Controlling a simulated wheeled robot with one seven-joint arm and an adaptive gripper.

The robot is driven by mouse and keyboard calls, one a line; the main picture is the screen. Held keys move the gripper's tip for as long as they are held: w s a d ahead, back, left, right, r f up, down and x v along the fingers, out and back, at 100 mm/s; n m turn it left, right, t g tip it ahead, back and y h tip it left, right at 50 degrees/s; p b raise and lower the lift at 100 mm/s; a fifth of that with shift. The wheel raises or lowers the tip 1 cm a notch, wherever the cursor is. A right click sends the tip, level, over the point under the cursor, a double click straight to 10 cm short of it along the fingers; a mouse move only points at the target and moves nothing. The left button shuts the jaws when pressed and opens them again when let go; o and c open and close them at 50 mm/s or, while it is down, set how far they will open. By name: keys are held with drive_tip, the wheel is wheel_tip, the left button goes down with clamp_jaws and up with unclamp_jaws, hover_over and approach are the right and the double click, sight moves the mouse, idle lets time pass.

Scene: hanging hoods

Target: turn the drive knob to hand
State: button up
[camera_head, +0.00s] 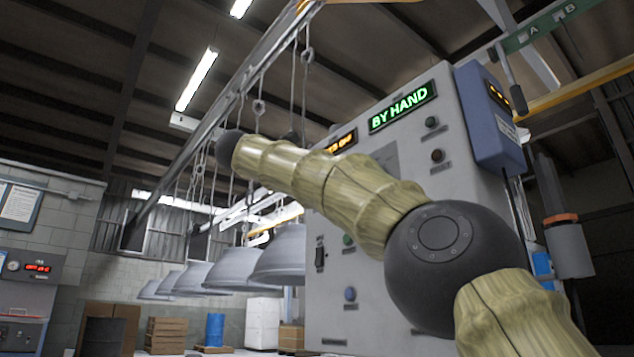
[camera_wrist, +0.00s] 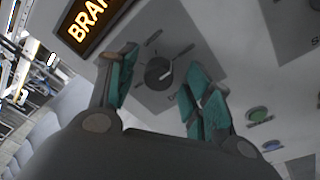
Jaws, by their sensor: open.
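A dark round knob (camera_wrist: 158,73) with a pale pointer line sits on a grey plate (camera_wrist: 150,98) on the cabinet face in the wrist view. The pointer leans to the right in the picture, and dark marks surround the knob; no label on it is readable. My gripper (camera_wrist: 158,66) is open, its teal fingers on the left and right of the knob in the picture. I cannot tell how far the fingertips are from the plate. In the head view my arm hides the knob, and my gripper cannot be made out. A green lit sign (camera_head: 402,106) there reads BY HAND.
The grey control cabinet (camera_head: 330,290) carries buttons and an amber display (camera_head: 343,142). A blue box (camera_head: 490,115) is on its right side. Grey hoods (camera_head: 283,258) hang in a row at its left. An amber sign (camera_wrist: 88,22) is near the left finger.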

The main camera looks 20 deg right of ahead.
drive_tip(key=shift+s+a, duration=0.1)
drive_tip(key=shift+a, duration=0.05)
drive_tip(key=v, duration=1.1)
drive_tip(key=shift+a, duration=0.3)
drive_tip(key=shift+s, duration=0.15)
